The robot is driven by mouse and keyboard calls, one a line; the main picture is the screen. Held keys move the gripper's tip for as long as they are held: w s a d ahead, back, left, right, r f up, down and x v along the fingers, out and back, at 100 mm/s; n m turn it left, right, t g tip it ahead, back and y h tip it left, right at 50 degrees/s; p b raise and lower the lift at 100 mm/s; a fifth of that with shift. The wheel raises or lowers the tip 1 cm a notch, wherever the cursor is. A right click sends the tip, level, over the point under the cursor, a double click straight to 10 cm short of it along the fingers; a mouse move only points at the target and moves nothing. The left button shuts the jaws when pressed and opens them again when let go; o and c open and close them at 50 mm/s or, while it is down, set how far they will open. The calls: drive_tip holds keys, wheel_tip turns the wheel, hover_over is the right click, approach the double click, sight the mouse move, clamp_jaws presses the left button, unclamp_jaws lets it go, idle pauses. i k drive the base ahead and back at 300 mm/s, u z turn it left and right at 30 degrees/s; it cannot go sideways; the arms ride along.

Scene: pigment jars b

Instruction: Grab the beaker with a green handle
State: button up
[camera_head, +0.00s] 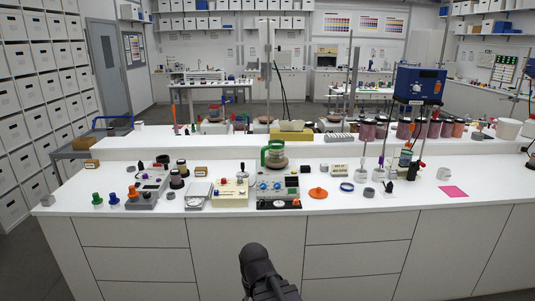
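The beaker with a green handle (273,154) stands upright on a grey hotplate-like device (279,190) at the front middle of the white bench. It is clear glass with a green band and handle, and the handle side faces left. What it holds is too small to tell. A dark rounded part of my own arm shows at the bottom middle, in front of the drawers and well short of the beaker. No gripper fingers show, and nothing touches the beaker.
A cream box with knobs (231,193) stands close left of the beaker's device. An orange lid (318,193) and a blue ring (347,187) lie to its right. A raised white shelf (190,147) runs behind. Tall stand rods rise behind and to the right.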

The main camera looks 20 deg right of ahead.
sight(275, 147)
drive_tip(key=i, duration=0.9)
drive_tip(key=z, duration=0.05)
